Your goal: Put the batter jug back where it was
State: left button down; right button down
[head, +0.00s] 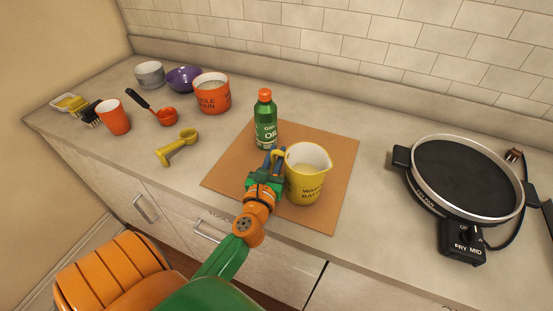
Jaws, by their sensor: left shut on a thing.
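The batter jug is a yellow jug (306,178) with dark lettering and pale contents. It stands upright on or just above a brown mat (233,165) in the middle of the counter; I cannot tell whether it touches the mat. My left gripper (275,163) is at the jug's left side, shut on its handle. The fingertips partly cover the handle. My right gripper is not in view.
A green oil bottle (265,122) with an orange cap stands close behind my gripper. A black electric griddle (465,175) is at the right. An orange tub (212,97), purple bowl (183,77), grey bowl (149,74), orange cup (114,119), ladle (165,116) and yellow scoop (176,149) are at the left.

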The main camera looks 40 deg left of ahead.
pick_arm(q)
jog(key=c, duration=1.3)
grip_release()
jog(key=shift+f, duration=0.2)
jog(key=o, duration=0.5)
jog(key=shift+r, duration=0.1)
jog(key=shift+c, duration=0.2)
jog(key=shift+r, duration=0.15)
jog(key=shift+s+d, duration=0.15)
jog(key=shift+s, duration=0.15)
jog(key=b+v, duration=0.1)
jog(key=v, duration=0.2)
jog(key=b+v, duration=0.1)
jog(key=v, duration=0.3)
jog(key=b+v, duration=0.2)
jog(key=v, duration=0.1)
jog(key=shift+s+d+f, duration=0.25)
jog(key=shift+s, duration=0.1)
jog(key=shift+s+r, duration=0.1)
jog(key=shift+s, duration=0.15)
jog(key=shift+d+r, duration=0.1)
jog(key=shift+r, duration=0.05)
